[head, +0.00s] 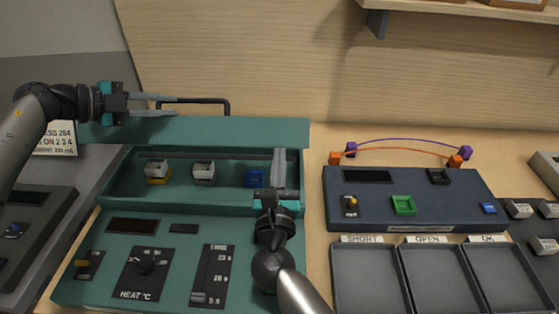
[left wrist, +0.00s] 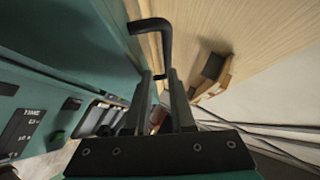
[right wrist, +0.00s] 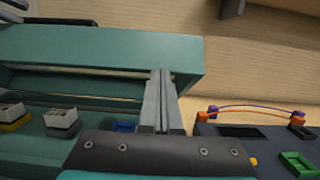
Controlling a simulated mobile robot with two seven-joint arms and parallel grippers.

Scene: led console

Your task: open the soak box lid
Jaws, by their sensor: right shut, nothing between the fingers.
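The teal soak box (head: 103,190) stands at the back of the teal console, with its lid (head: 230,130) raised at the rear and the inside showing. A black handle (head: 205,100) is on the lid's far side and also shows in the left wrist view (left wrist: 152,25). My left gripper (head: 176,105) is open at the handle's left end; its fingers overlap the handle, and I cannot tell if they touch it. My right gripper (head: 279,152) is shut and empty, its fingertips at the lid's lower right part. In the right wrist view the fingers (right wrist: 160,75) overlap the lid (right wrist: 100,50).
Inside the box are a white-and-yellow block (head: 156,170), a white block (head: 203,173) and a blue block (head: 254,178). A dark blue console (head: 460,215) stands to the right, with trays (head: 370,250) in front. A shelf (head: 450,8) is above right.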

